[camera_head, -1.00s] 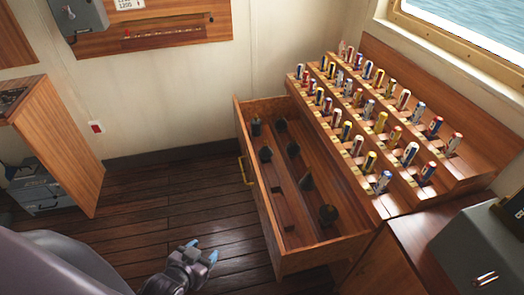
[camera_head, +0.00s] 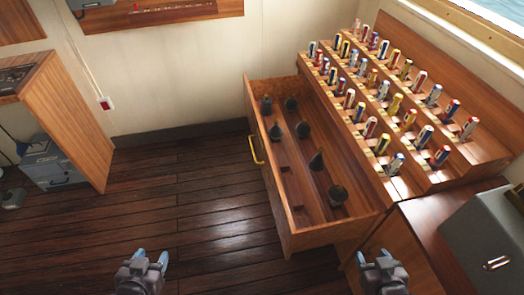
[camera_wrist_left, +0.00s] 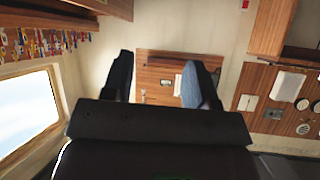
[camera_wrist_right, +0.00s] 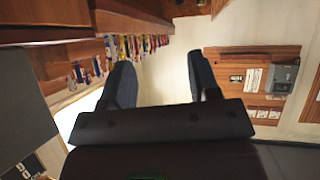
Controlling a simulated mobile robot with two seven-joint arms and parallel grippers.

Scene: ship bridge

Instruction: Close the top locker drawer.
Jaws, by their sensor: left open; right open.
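The top locker drawer (camera_head: 283,215) is wooden and stands pulled out to the left from the locker under the stepped rack. A yellow handle (camera_head: 256,150) is on its left-facing front. Several dark, knob-like items stand inside it. My left gripper (camera_head: 149,260) is open and empty, low in the head view, in front of and left of the drawer. My right gripper (camera_head: 378,260) is open and empty, at the bottom, right of the drawer's near corner. Neither gripper touches the drawer. The wrist views show both pairs of fingers spread with nothing between them.
A stepped wooden rack (camera_head: 425,110) with several rolled flags stands above the drawer. A grey box (camera_head: 488,240) sits on the cabinet at the right. A wooden desk (camera_head: 75,120) stands at the left. The dark plank floor (camera_head: 190,185) left of the drawer is clear.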

